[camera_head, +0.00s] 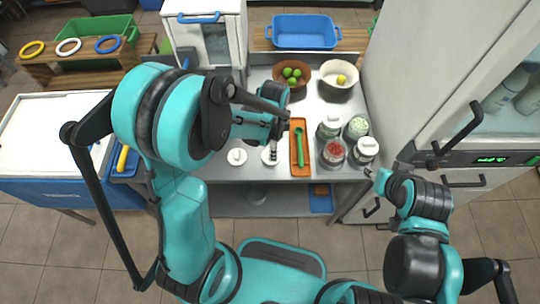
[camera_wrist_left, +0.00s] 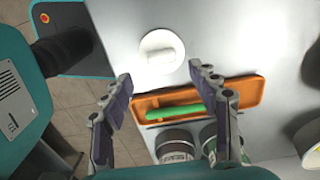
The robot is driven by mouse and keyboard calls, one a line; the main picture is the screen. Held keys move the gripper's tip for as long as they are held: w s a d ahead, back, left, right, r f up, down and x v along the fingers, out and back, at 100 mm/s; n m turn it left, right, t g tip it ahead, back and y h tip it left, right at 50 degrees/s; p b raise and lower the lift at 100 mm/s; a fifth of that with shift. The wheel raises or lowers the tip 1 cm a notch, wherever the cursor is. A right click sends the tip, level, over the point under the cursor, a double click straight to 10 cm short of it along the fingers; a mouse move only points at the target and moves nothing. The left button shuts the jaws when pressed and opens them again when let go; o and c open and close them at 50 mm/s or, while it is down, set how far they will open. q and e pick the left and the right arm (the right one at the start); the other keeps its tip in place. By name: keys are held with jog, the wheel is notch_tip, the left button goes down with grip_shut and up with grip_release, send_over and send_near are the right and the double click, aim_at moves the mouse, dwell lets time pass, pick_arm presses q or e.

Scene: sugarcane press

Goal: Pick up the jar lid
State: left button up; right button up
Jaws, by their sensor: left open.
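My left gripper (camera_head: 273,143) is over the counter, open and empty. In the left wrist view, a white lid (camera_wrist_left: 161,52) with a raised bar handle lies flat beyond the spread fingertips (camera_wrist_left: 160,75), apart from them.
An orange tray (camera_head: 308,168) holds a green spoon (camera_head: 299,147). Several jars stand right of it, including a red-filled one (camera_head: 333,153). Behind are a brown bowl (camera_head: 277,73) of limes and a white bowl (camera_head: 340,88). A fridge (camera_head: 420,70) stands at the right.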

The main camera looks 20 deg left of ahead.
pick_arm(q)
jog(key=f, duration=0.1)
jog(key=f+b, duration=0.1)
jog(key=f, duration=0.2)
jog(key=shift+w+a+f+b, duration=0.15)
jog(key=shift+a+f+b, duration=0.1)
jog(key=shift+a+b, duration=0.15)
jog(key=shift+r, duration=0.1)
jog(key=c, duration=0.9)
jog(key=shift+c, duration=0.2)
jog(key=shift+r, duration=0.1)
